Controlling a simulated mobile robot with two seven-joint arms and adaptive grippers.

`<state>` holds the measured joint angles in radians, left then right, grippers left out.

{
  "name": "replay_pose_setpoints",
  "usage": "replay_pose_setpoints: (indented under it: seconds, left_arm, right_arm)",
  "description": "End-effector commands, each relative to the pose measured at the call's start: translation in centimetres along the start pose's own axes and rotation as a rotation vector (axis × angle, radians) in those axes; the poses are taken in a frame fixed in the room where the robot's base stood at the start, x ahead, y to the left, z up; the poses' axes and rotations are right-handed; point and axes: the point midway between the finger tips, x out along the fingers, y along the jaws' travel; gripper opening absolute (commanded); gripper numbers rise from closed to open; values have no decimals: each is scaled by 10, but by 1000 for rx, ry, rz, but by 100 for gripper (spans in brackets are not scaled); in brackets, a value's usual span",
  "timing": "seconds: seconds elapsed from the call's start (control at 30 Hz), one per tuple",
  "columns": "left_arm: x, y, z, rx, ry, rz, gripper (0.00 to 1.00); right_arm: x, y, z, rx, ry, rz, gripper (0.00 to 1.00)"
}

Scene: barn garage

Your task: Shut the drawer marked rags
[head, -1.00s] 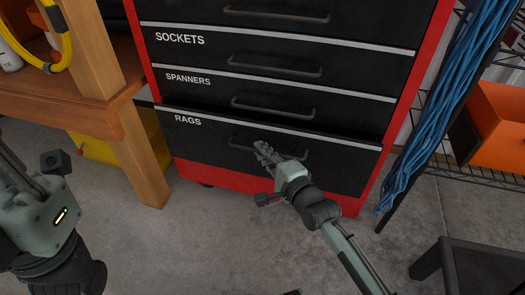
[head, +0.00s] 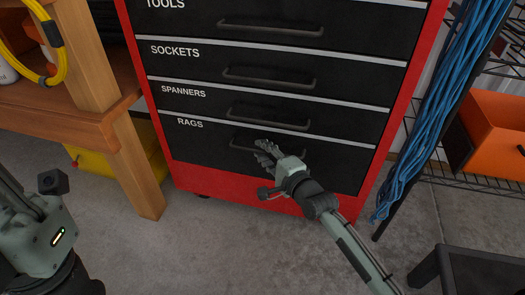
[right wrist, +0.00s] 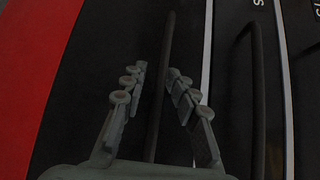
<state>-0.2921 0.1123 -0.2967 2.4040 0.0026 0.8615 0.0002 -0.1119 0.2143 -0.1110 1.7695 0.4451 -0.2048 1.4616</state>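The rags drawer (head: 208,152) is the lowest black drawer of the red cabinet. Its front looks flush with the drawers above, with no open gap along its top. My right gripper (head: 264,148) is at its handle (head: 239,142), partly covering it. In the right wrist view, the fingers (right wrist: 154,84) are spread, one on each side of the long dark handle (right wrist: 160,90), with nothing clamped between them. My left gripper (head: 40,232) is at the left edge, away from the cabinet; its fingers do not show clearly.
The spanners drawer (head: 180,104) and sockets drawer (head: 175,66) above are shut. A wooden bench leg (head: 138,165) stands left of the cabinet. Blue cables (head: 440,110) and an orange bin (head: 490,135) are at right.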

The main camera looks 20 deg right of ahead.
Motion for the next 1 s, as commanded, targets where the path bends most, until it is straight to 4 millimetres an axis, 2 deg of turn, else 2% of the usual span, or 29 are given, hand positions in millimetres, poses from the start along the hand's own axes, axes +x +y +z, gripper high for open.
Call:
replay_pose_setpoints:
  seconds: [0.23, 0.33, 0.47, 0.8, 1.0]
  left_arm:
    - [4, 1, -2, 0, 11, 13, 0]
    - [3, 1, -2, 0, 10, 11, 0]
    - [3, 1, -2, 0, 9, 10, 0]
    - [2, 1, -2, 0, 8, 8, 0]
    - [2, 1, -2, 0, 8, 8, 0]
  right_arm:
    - [-2, -1, 0, 0, 0, -2, 30]
    - [-9, 0, 0, 1, 0, 0, 30]
    - [-30, 1, 0, 1, 0, 1, 30]
    - [-99, 1, 0, 0, 0, 2, 30]
    - [-118, 0, 0, -1, -1, 0, 30]
